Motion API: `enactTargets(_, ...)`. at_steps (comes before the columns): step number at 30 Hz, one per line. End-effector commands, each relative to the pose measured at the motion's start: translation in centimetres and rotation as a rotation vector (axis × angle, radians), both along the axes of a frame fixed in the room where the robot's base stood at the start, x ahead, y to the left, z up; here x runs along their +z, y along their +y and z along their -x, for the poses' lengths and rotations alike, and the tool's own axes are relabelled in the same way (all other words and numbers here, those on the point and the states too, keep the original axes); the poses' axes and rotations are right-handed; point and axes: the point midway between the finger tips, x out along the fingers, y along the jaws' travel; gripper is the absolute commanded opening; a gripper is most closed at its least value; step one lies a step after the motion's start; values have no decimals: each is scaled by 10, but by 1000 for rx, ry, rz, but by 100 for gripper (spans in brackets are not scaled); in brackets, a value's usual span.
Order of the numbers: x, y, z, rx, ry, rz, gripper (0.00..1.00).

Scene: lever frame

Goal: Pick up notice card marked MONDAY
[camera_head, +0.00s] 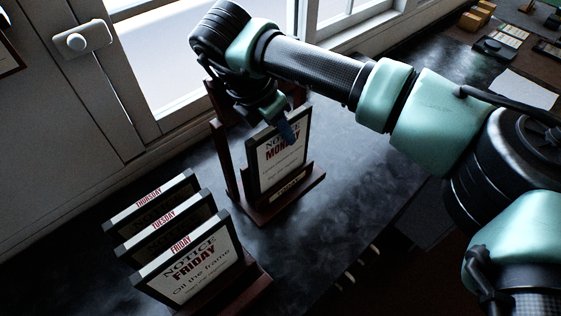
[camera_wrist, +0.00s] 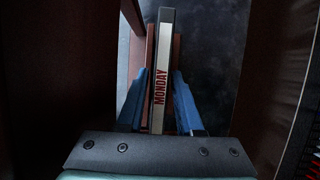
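The MONDAY notice card (camera_head: 283,150) is a white sheet in a dark frame, standing tilted in a brown wooden holder (camera_head: 285,197) on the dark counter. In the wrist view its narrow top edge (camera_wrist: 162,45) carries red MONDAY lettering and runs between my two blue fingers. My gripper (camera_head: 287,130) is at the card's upper part, and a blue finger covers some of its printed face. In the wrist view my gripper (camera_wrist: 162,88) is around the card, with narrow gaps seeming to show on both sides near the tips. Contact lower down is hard to see.
FRIDAY (camera_head: 190,265), TUESDAY (camera_head: 165,222) and THURSDAY (camera_head: 150,196) cards stand in a row at the lower left. A brown upright wooden frame (camera_head: 224,160) stands close left of the MONDAY card. A window lies behind. The counter (camera_head: 375,185) right of the holder is clear.

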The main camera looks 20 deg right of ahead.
Motion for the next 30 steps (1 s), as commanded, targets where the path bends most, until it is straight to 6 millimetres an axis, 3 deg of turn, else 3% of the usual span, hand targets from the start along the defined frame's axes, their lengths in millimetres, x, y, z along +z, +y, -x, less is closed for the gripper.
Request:
enactTargets(2,0,0,0,0,0,0,35)
enactTargets(8,0,0,0,0,0,0,1)
enactTargets(30,0,0,0,0,0,1,0)
